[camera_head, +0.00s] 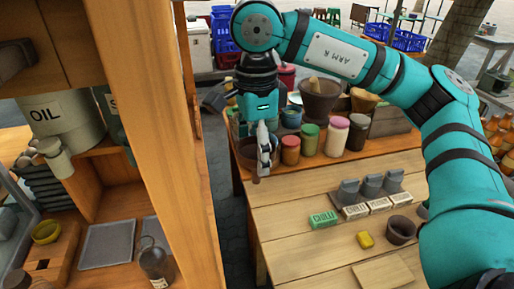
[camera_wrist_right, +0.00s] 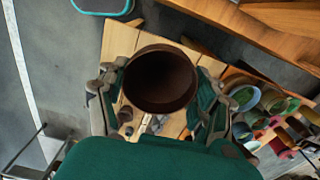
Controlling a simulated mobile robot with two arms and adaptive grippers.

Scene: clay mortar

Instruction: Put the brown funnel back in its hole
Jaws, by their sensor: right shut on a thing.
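The brown funnel (camera_head: 246,152) is in my right gripper (camera_head: 265,148), wide mouth up, over the near left edge of the wooden table. In the right wrist view, the round dark mouth of the funnel (camera_wrist_right: 160,79) sits between the two fingers of the gripper (camera_wrist_right: 160,100), which are shut on it. In the head view the fingers cover part of the funnel, and a short spout shows below. I cannot make out the funnel's hole for certain in either view. My left gripper is not in view.
A wooden post (camera_head: 165,130) rises at left beside shelves.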

